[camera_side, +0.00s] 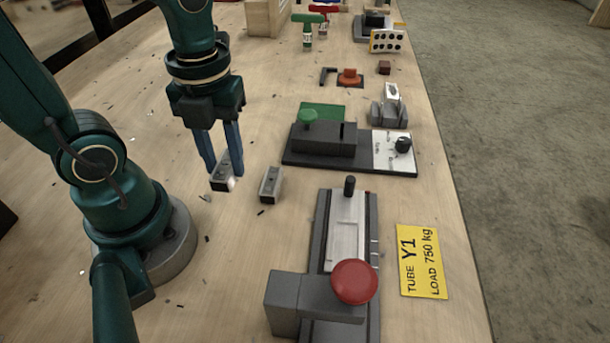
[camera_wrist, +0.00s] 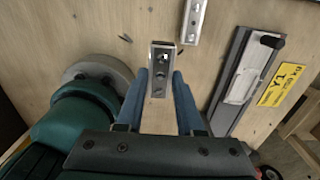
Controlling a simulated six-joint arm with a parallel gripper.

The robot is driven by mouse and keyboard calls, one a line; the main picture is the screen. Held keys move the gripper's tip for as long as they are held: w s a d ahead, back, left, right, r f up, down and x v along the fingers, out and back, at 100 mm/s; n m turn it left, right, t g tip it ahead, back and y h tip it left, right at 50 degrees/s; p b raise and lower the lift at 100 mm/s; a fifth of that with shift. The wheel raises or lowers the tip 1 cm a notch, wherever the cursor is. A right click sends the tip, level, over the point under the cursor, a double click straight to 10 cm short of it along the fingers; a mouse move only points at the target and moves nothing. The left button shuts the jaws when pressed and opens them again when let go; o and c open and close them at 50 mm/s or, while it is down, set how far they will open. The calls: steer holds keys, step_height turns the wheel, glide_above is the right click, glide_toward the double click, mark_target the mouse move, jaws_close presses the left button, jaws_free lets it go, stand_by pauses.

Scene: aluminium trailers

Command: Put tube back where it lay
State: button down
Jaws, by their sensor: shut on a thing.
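My gripper (camera_side: 224,172) points down at the left of the work area, its blue fingers shut on a short grey metal tube (camera_side: 221,184). In the wrist view, the tube (camera_wrist: 160,60) sits between the fingertips (camera_wrist: 160,76), its holed face showing and its far end sticking out beyond them. The tube is low over the wooden table; I cannot tell whether it touches. A second, similar tube (camera_side: 270,184) lies on the table just to the right, apart from the held one; it also shows in the wrist view (camera_wrist: 195,18).
A dark fixture (camera_side: 318,240) with a red knob (camera_side: 354,281) stands at front right, beside a yellow "TUBE Y1 LOAD 750 kg" label (camera_side: 422,262). Table around the held tube is mostly clear.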

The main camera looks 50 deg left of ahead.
glide_above(257, 244)
step_height(257, 244, down, 4)
steer(key=shift+f, duration=2.2)
steer(key=shift+f, duration=0.15)
steer(key=c, duration=0.5)
jaws_free()
steer(key=shift+c, duration=0.2)
step_height(257, 244, up, 12)
steer(key=w+a+r+n+t, duration=0.1)
steer(key=a+n+t, duration=0.1)
steer(key=n, duration=1.1)
steer(key=w+a+r+n+t, duration=0.1)
steer(key=a+r+n+t, duration=0.1)
steer(key=n, duration=1.2)
steer(key=shift+a+t, duration=0.75)
steer(key=shift+t, duration=0.05)
